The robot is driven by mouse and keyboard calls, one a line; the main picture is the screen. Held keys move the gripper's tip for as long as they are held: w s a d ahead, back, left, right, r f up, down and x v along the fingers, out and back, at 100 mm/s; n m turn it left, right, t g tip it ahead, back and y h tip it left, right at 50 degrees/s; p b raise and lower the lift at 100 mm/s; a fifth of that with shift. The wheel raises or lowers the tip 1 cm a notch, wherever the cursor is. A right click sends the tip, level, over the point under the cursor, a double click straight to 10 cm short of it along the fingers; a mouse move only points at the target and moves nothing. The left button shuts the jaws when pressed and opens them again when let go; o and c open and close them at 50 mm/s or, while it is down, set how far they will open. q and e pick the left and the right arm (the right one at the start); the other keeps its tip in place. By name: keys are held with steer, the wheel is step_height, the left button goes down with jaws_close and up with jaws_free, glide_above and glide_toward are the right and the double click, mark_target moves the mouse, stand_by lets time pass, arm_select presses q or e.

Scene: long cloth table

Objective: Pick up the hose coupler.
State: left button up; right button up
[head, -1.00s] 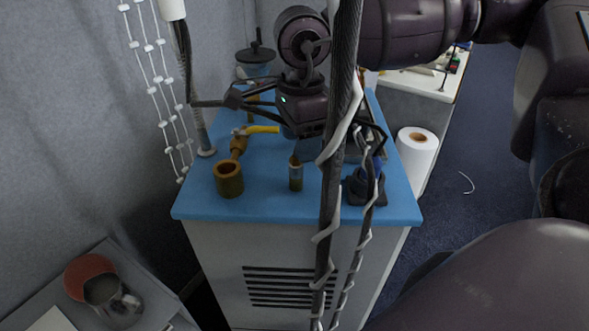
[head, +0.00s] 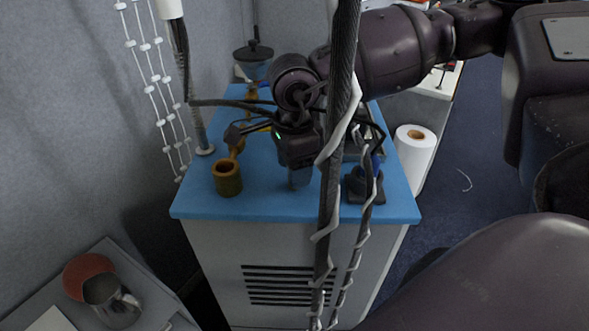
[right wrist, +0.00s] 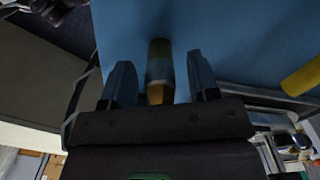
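A small upright-looking cylinder with brass-coloured ends and a grey band, which looks like the hose coupler (right wrist: 160,72), is in the right wrist view. It lies between the two fingers of my right gripper (right wrist: 160,62), with a visible gap on each side, so the gripper is open around it. In the head view my right gripper (head: 299,172) is low over the blue tabletop (head: 270,205) and hides most or all of the coupler. My left gripper is not in view.
A brown cup-like piece (head: 228,180) stands left of the gripper, and a dark block-like object (head: 364,186) stands close on its right. A dark pole wrapped in white cord (head: 335,110) crosses the foreground. A white roll (head: 414,155) stands beyond the table's right edge.

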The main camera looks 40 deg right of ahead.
steer(key=c, duration=0.9)
steer(key=shift+c, duration=0.2)
steer(key=shift+r, duration=0.1)
